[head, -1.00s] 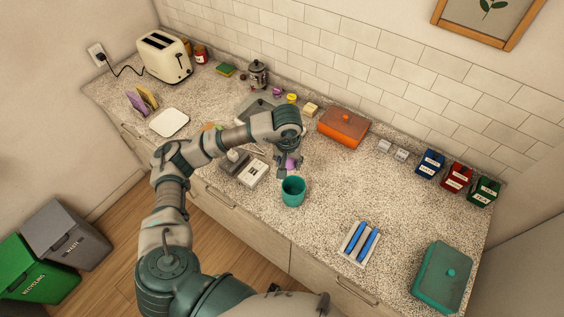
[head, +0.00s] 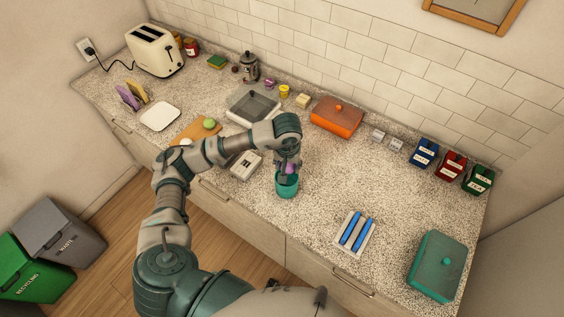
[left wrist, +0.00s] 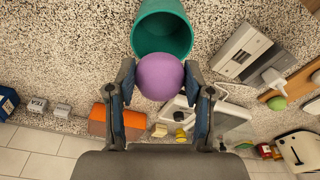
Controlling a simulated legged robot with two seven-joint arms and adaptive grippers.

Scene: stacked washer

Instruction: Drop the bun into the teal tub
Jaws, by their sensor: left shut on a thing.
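A purple round bun (head: 289,168) is held between the fingers of my left gripper (head: 287,170). In the left wrist view, the bun (left wrist: 159,76) sits between both fingertips of the shut left gripper (left wrist: 160,82). The teal tub (head: 286,189) stands upright on the counter, with the gripper and bun over its mouth in the head view. In the left wrist view, the tub's open mouth (left wrist: 162,30) shows just beyond the bun, which overlaps its rim. I cannot tell whether the bun is partly inside the rim. My right gripper is not in view.
A scale-like grey and white device (head: 243,166) and a cutting board (head: 196,131) with a green item lie left of the tub. A tray with blue-handled items (head: 355,234), an orange box (head: 337,117) and a lidded teal box (head: 437,265) stand rightward. Counter between them is clear.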

